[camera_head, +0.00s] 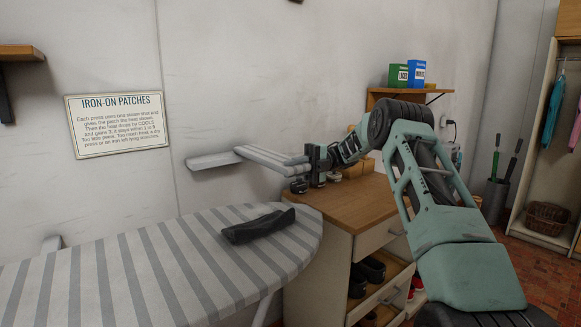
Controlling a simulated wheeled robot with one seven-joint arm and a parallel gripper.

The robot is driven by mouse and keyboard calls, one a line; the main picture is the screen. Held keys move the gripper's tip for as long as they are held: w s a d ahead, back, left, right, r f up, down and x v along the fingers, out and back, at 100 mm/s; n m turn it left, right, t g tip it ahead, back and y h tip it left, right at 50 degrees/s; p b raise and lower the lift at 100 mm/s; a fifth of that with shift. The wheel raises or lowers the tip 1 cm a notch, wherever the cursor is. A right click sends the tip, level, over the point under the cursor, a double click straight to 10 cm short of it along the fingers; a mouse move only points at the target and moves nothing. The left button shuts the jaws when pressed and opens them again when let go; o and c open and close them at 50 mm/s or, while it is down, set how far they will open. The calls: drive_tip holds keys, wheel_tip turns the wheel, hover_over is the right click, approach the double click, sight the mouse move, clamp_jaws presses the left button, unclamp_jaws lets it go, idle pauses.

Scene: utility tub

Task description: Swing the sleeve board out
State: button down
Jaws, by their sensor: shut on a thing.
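The sleeve board (270,157) is a narrow, grey-and-white striped board in the middle of the view, level and above the wooden cabinet top. A pale flat piece (212,160) lies by the wall at its left end; I cannot tell whether they join. My gripper (310,163) is at the sleeve board's right end and shut on it. The fingers are small and dark in this view, so the exact grip is hard to see. My arm reaches in from the right and hides part of the cabinet.
A striped ironing board (150,270) with a dark folded cloth (258,225) fills the lower left. The wooden cabinet (340,205) stands under my gripper, its lower shelves holding shoes. A wall shelf (400,93) carries green and blue boxes.

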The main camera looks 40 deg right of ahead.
drive_tip(key=shift+d, duration=0.25)
drive_tip(key=c, duration=1.3)
unclamp_jaws()
drive_tip(key=shift+d, duration=0.1)
